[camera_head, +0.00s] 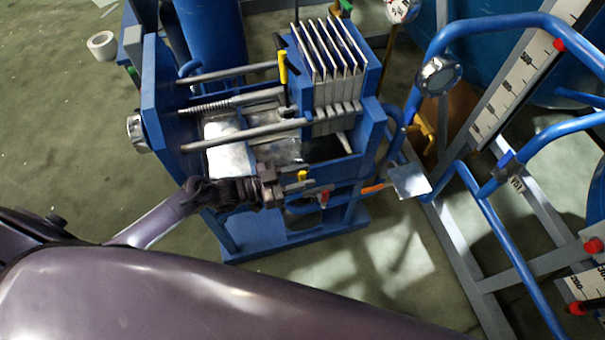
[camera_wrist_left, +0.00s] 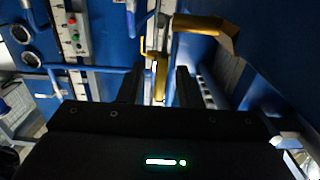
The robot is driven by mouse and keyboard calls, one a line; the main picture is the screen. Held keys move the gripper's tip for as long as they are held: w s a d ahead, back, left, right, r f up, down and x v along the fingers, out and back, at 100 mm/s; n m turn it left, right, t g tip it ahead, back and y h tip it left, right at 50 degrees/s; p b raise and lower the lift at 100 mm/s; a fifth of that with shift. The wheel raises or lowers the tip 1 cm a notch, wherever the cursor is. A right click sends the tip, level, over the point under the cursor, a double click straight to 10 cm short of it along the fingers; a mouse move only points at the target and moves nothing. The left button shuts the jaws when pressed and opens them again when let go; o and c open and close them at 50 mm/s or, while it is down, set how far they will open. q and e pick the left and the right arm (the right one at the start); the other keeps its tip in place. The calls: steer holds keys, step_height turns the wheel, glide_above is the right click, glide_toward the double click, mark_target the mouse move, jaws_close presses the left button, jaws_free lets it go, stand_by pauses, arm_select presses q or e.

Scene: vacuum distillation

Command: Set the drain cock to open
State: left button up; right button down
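My left gripper (camera_head: 277,183) reaches in from the left along the near side of the blue filter-press-like frame. In the left wrist view its two dark fingers (camera_wrist_left: 158,86) stand apart, with a thin yellow handle (camera_wrist_left: 160,75) showing upright in the gap. I see no contact between the fingers and this handle. A small yellow handle (camera_head: 302,175) shows just past the gripper in the head view. I cannot tell for certain which handle is the drain cock, or its setting. My right gripper is not in view.
The blue frame (camera_head: 153,85) carries grey rods and a stack of plates (camera_head: 330,50). A taller yellow lever (camera_head: 282,67), a red handle (camera_head: 323,197) and an orange handle (camera_head: 373,188) are nearby. Blue piping (camera_head: 500,22) stands at right. Green floor lies in front.

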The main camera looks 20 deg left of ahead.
arm_select(q)
steer(key=shift+w+d, duration=0.1)
steer(key=shift+d, duration=0.1)
steer(key=shift+c, duration=0.3)
jaws_close()
steer(key=shift+a, duration=0.1)
